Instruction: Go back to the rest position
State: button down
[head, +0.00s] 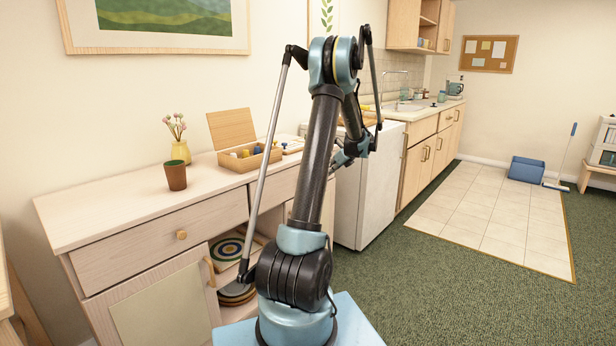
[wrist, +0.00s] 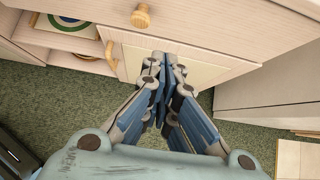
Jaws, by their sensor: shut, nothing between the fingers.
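My gripper (wrist: 165,85) shows in the wrist view with its two fingers together, shut and empty. Below and ahead of it are the cabinet front and the green carpet. In the head view my arm rises in front of the wooden cabinet and bends over at the top.
The wooden cabinet (head: 150,225) carries a brown cup (head: 175,176), a yellow vase (head: 181,151) and an open wooden box (head: 250,161). Its open lower shelf holds plates (head: 236,291). A white appliance (head: 368,190) stands beyond. Carpet at right is clear (head: 470,290).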

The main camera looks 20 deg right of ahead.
jog(key=s+a+r+n+g, duration=0.1)
jog(key=s+a+r+n, duration=0.2)
jog(key=s+a+n, duration=0.45)
jog(key=s+a+r+n+g+h, duration=0.1)
jog(key=s+a+r+n, duration=0.2)
jog(key=a, duration=0.8)
jog(key=s+a+r+n+g, duration=0.2)
jog(key=s+a+r+n, duration=0.1)
jog(key=s+a, duration=0.55)
jog(key=s+a+f+n+h, duration=0.1)
jog(key=s+a+f+n, duration=0.2)
jog(key=s, duration=0.6)
jog(key=s+a+f+n+g+h, duration=0.1)
jog(key=s+a+f+n, duration=0.3)
jog(key=s+n, duration=0.4)
jog(key=s+a+f+n+h, duration=0.1)
jog(key=s+a+f+n, duration=0.3)
jog(key=s, duration=0.6)
jog(key=shift+s+a+n+g, duration=0.25)
jog(key=shift+a+n+g, duration=0.05)
jog(key=shift+n, duration=0.65)
jog(key=shift+f, duration=0.1)
jog(key=shift+w+f, duration=0.2)
jog(key=shift+w, duration=0.2)
